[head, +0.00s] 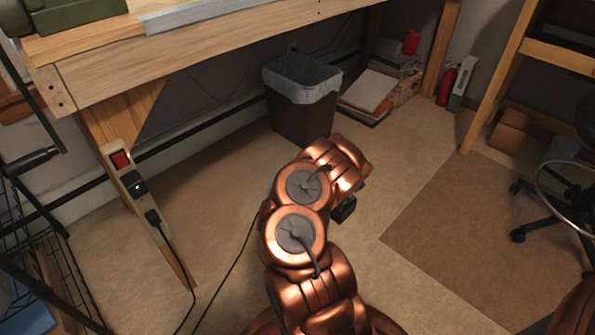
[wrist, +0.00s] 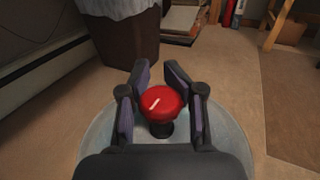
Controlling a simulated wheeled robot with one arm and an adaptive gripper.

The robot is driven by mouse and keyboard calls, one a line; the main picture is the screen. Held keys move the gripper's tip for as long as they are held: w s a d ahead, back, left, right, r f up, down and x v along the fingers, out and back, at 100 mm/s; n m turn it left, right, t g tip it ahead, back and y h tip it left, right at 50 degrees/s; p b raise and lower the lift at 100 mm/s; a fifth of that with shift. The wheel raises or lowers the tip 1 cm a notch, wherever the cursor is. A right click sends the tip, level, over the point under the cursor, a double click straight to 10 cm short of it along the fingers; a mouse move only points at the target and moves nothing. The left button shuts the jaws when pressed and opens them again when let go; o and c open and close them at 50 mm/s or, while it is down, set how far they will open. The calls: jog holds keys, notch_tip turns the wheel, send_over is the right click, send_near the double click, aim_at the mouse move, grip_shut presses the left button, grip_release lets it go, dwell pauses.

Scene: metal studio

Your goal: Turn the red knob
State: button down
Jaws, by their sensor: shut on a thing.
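The red knob (wrist: 160,102) is in the middle of the wrist view, round, with a short white line slanting up to the right on its top. It sits on a black stem above a round pale grey surface (wrist: 233,140). My gripper (wrist: 160,82) is around the knob, with dark fingers and purplish pads on its left and right sides. It is shut on the knob. The exact contact between pads and knob is hard to see. In the head view my copper arm hides the knob and the gripper's fingers.
A dark bin (head: 300,110) with a pale liner stands beyond my arm and also shows in the wrist view (wrist: 126,40). A wooden workbench (head: 200,60) is at the upper left, a wire rack (head: 45,250) at the left edge.

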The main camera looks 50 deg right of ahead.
dwell(0.4)
jog(key=c, duration=1.1)
grip_release()
jog(key=shift+r+n+t+y+p, duration=0.15)
jog(key=shift+n+t+y+p, duration=0.2)
jog(key=shift+p, duration=0.25)
